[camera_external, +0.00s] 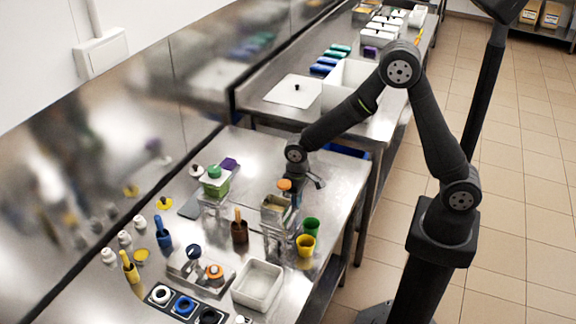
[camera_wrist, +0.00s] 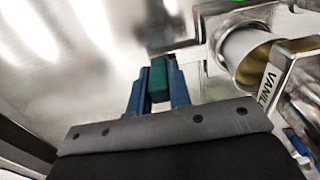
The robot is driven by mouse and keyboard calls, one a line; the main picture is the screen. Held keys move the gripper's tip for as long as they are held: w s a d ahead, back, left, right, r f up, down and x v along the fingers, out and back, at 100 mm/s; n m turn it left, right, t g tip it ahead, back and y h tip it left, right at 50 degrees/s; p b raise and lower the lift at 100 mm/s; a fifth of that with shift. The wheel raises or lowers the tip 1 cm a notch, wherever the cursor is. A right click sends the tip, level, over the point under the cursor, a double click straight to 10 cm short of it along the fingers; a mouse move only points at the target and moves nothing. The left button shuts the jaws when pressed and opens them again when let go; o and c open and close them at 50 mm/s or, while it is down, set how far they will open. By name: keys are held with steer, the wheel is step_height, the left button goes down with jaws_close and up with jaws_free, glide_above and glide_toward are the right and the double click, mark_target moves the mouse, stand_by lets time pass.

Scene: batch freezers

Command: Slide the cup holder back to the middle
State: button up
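The vanilla freezer (camera_external: 278,212), a metal unit with an orange top, stands near the right edge of the steel table. Its "VANILLA" label (camera_wrist: 269,85) shows in the wrist view, beside a pale round cup-like opening (camera_wrist: 241,48). A metal bracket, apparently the cup holder (camera_wrist: 196,57), lies next to it, with a green handle (camera_wrist: 160,79) at its end. My gripper (camera_wrist: 160,74) has its blue fingers on both sides of the green handle, seemingly touching it. In the external view my gripper (camera_external: 299,184) is just behind the freezer, which partly hides it.
A similar green-topped machine (camera_external: 214,188) stands to the left. A brown holder (camera_external: 239,230) and white bin (camera_external: 258,285) are nearer the front. The table behind the freezer is mostly clear.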

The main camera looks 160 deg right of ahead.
jaws_close()
steer(key=d, duration=1.1)
steer(key=shift+d, duration=0.3)
steer(key=o, duration=0.6)
jaws_free()
steer(key=shift+r, duration=0.1)
step_height(320, 180, up, 17)
